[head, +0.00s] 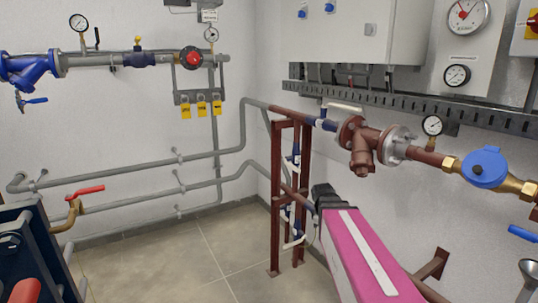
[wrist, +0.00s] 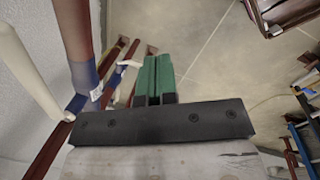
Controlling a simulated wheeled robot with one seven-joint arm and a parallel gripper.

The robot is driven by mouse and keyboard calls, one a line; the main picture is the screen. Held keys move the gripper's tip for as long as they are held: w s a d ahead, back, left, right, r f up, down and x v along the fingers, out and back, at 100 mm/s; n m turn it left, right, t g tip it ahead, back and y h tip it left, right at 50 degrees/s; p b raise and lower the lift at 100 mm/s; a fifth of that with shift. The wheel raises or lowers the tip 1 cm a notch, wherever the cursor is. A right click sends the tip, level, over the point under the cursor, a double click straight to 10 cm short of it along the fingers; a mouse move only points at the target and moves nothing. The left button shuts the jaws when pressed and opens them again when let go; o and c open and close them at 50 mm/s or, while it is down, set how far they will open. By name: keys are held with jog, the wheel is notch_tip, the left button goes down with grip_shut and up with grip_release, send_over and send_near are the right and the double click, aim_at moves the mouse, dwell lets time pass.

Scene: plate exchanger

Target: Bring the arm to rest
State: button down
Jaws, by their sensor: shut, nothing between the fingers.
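My gripper (wrist: 153,78) shows in the wrist view as two green fingers side by side, pressed together with nothing between them. They stick out from a wide black mount with several screws. Beyond them lie floor tiles, with brown-red and blue pipework close by on the left. In the head view, my magenta arm (head: 362,255) with a white stripe rises from the bottom edge to a dark end right of the brown-red pipe stand. The fingers cannot be made out in the head view.
The brown-red pipe stand (head: 275,200) is close left of my arm. A wall pipe with a flanged strainer (head: 362,140) and a blue-capped meter (head: 485,167) runs above it. A red-handled valve (head: 85,190) is at left. The tiled floor (head: 180,262) between is clear.

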jog(key=s+a+f+m+g+y, duration=0.1)
jog(key=s+a+f+m+y, duration=0.1)
jog(key=s+f+m, duration=0.7)
jog(key=a+f+m, duration=0.1)
jog(key=m, duration=0.1)
jog(key=shift+a+m, duration=0.2)
jog(key=shift+m, duration=0.1)
